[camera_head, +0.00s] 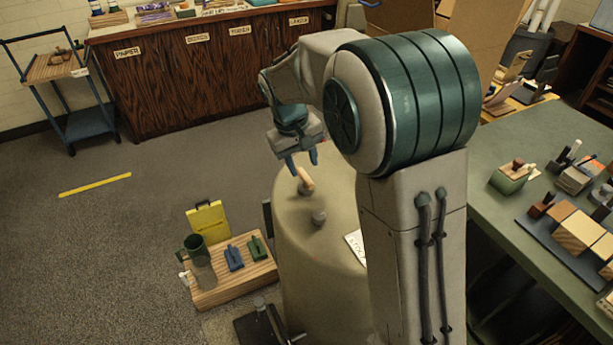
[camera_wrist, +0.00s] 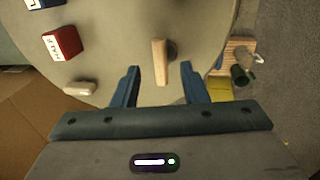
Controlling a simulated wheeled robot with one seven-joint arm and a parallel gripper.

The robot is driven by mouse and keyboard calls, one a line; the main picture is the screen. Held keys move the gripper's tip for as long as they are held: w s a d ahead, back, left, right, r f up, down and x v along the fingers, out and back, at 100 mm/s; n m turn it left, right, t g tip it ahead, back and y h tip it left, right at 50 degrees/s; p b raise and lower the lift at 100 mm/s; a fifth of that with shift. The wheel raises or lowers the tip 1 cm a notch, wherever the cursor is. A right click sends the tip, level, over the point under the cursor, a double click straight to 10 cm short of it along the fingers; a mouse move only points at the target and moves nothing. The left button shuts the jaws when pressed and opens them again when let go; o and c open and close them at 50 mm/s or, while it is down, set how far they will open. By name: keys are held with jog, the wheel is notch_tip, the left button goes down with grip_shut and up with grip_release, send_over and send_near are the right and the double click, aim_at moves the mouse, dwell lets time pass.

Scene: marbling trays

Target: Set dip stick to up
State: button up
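A pale wooden stick (camera_head: 305,180), which I take to be the dip stick, is on top of the round beige tank (camera_head: 300,245). In the wrist view the stick (camera_wrist: 160,62) lies between and just beyond the fingers, beside a dark round knob (camera_wrist: 171,48). That knob (camera_head: 319,216) also shows on the tank in the head view. My gripper (camera_head: 302,161) is open above the stick, one finger on each side, and holds nothing. It also shows in the wrist view (camera_wrist: 160,84). I cannot tell how the stick is set.
A red block (camera_wrist: 62,43) marked HALF, a blue block (camera_wrist: 42,3) and a pale peg (camera_wrist: 80,88) are on the tank top. A wooden tray (camera_head: 237,283) with a mug (camera_head: 200,262) stands left of the tank. A green table (camera_head: 535,140) stands right.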

aim_at(307, 180)
jog(key=shift+w+d+f, duration=0.1)
jog(key=shift+d+f, duration=0.05)
jog(key=shift+f, duration=0.75)
jog(key=shift+w+d+f, duration=0.1)
jog(key=shift+d+f, duration=0.1)
jog(key=shift+f, duration=0.65)
jog(key=shift+d+f, duration=0.15)
jog(key=shift+f, duration=0.75)
grip_shut()
